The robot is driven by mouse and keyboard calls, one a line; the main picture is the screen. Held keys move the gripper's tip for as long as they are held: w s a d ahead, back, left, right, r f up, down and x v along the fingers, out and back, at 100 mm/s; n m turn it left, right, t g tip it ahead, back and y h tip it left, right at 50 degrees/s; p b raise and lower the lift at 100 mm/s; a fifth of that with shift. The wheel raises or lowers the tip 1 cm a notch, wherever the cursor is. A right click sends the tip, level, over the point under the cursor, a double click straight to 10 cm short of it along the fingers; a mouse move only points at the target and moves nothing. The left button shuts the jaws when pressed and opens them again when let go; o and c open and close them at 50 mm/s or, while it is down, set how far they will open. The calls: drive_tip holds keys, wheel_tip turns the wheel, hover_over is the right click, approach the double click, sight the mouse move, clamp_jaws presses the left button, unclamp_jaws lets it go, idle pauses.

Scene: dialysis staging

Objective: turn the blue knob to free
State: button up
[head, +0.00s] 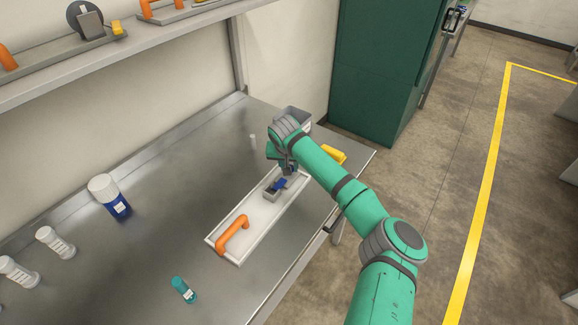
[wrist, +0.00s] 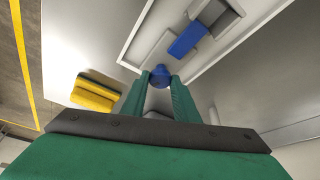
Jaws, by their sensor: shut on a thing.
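The blue knob (wrist: 160,76) sits between my gripper's fingertips (wrist: 160,83) in the wrist view, near the end of a white tray-like panel (head: 258,218). My gripper (head: 287,170) is shut on the knob; in the head view the hand and arm hide it. A separate blue block (wrist: 187,40) on a grey base (wrist: 222,16) lies on the panel just beyond the knob. That block also shows in the head view (head: 280,185). The knob's markings and turn angle cannot be read.
An orange handle (head: 232,234) rises from the panel's near end. A yellow object (head: 333,154) lies beside my wrist, and a grey bin (head: 298,116) stands behind it.

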drive_tip(key=shift+a+f+n, duration=0.1)
drive_tip(key=shift+n, duration=0.3)
drive_tip(key=shift+d+n+y, duration=0.15)
drive_tip(key=shift+n+y, duration=0.4)
drive_tip(key=shift+n, duration=0.6)
drive_tip(key=shift+d+n+y, duration=0.15)
drive_tip(key=shift+n+y, duration=0.4)
drive_tip(key=shift+n, duration=0.6)
drive_tip(key=n+y, duration=0.1)
drive_tip(key=n, duration=0.1)
drive_tip(key=n+g, duration=0.1)
drive_tip(key=n, duration=0.2)
drive_tip(key=shift+w+d+y, duration=0.15)
drive_tip(key=shift+w+y, duration=0.05)
drive_tip(key=shift+y, duration=0.2)
drive_tip(key=n+g, duration=0.1)
drive_tip(key=n, duration=0.2)
drive_tip(key=n+g+y, duration=0.1)
drive_tip(key=n, duration=0.1)
drive_tip(key=shift+w+d+r+n, duration=0.1)
drive_tip(key=shift+w+r+n, duration=0.1)
drive_tip(key=shift+n, duration=0.2)
drive_tip(key=n+g, duration=0.2)
drive_tip(key=n, duration=0.2)
drive_tip(key=shift+w+n, duration=0.15)
drive_tip(key=shift+n, duration=0.65)
drive_tip(key=o, duration=1.1)
drive_tip(key=shift+c, duration=0.2)
